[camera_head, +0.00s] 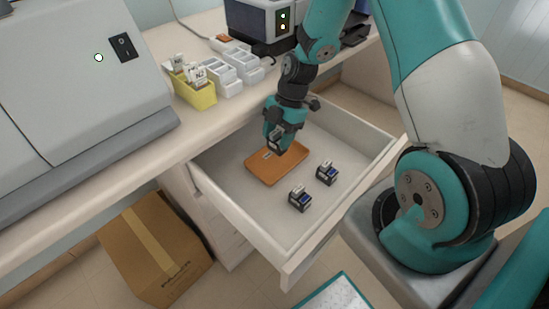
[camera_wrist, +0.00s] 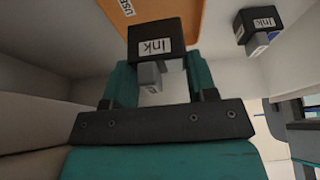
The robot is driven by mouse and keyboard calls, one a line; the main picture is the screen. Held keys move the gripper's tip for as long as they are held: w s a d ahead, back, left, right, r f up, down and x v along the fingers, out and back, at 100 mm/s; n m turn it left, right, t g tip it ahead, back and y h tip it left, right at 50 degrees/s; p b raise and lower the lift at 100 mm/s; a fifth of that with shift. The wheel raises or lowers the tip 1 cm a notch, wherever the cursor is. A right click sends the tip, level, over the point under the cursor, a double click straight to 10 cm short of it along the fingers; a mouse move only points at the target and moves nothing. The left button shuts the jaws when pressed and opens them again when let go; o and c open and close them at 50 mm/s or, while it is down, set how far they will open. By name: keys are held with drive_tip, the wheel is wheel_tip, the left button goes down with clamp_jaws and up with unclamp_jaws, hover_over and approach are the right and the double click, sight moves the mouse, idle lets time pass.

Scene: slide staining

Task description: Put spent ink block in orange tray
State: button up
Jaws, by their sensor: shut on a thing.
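My gripper (camera_head: 279,140) reaches down into the open drawer. In the wrist view its teal fingers (camera_wrist: 158,82) are shut on a black ink block (camera_wrist: 150,40) with a white "Ink" label and a grey lower part. The flat orange tray (camera_head: 275,167) lies on the drawer floor. The held block is over the tray's back part in the head view; I cannot tell whether it touches. The tray also shows in the wrist view (camera_wrist: 191,22), with a white label reading in part "USE".
Two other ink blocks stand on the drawer floor, one in front (camera_head: 300,199) and one to the right (camera_head: 326,172). The drawer walls (camera_head: 243,218) surround them. A yellow slide rack (camera_head: 197,94) and white containers (camera_head: 240,65) stand on the counter. A cardboard box (camera_head: 155,245) is on the floor.

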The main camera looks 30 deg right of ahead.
sight(277, 147)
drive_tip(key=shift+f+b, duration=1.5)
drive_tip(key=shift+f, duration=0.8)
drive_tip(key=shift+f, duration=0.15)
drive_tip(key=o, duration=0.9)
drive_tip(key=shift+r, duration=0.3)
drive_tip(key=shift+v, duration=1.2)
drive_tip(key=d, duration=0.4)
drive_tip(key=w+d+b, duration=0.1)
drive_tip(key=d, duration=0.3)
drive_tip(key=w+d, duration=0.1)
drive_tip(key=d, duration=0.3)
drive_tip(key=shift+w+r+b, duration=0.15)
drive_tip(key=shift+w+b, duration=0.1)
drive_tip(key=shift+b, duration=0.05)
